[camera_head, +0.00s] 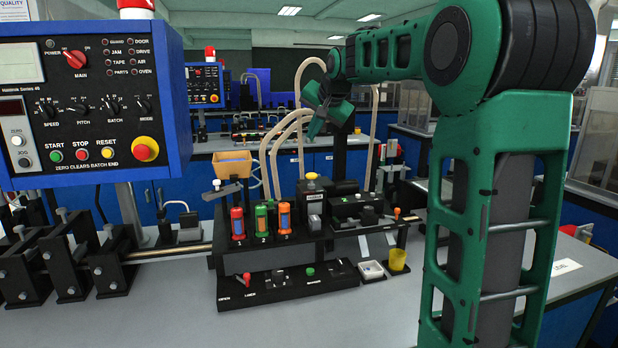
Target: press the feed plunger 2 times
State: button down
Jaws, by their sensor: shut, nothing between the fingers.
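The machine (300,240) stands on the grey bench in the middle of the head view. No part I can read is labelled as the feed plunger, and I cannot tell for certain which one it is. A yellow round cap (312,176) tops a dark block at the machine's upper middle. A green knob (310,271) sits on the front black strip. My gripper (314,132) is shut and empty, pointing down above and behind the yellow cap, apart from the machine. Its fingertips are small and dark at this distance.
A blue control panel (90,95) fills the upper left. Red, green and orange numbered cylinders (261,222) stand on the machine's left. Beige hoses (273,150) rise close to my gripper. A white tray (372,271) and yellow cup (397,260) sit right.

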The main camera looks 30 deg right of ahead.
aim_at(313, 175)
jog(key=shift+f, duration=0.1)
jog(key=shift+f, duration=4.3)
jog(key=shift+f, duration=0.1)
jog(key=shift+s+f, duration=0.1)
jog(key=shift+f, duration=0.2)
jog(key=shift+f, duration=1.3)
jog(key=shift+r, duration=0.1)
dwell(0.4)
jog(key=shift+r, duration=1.65)
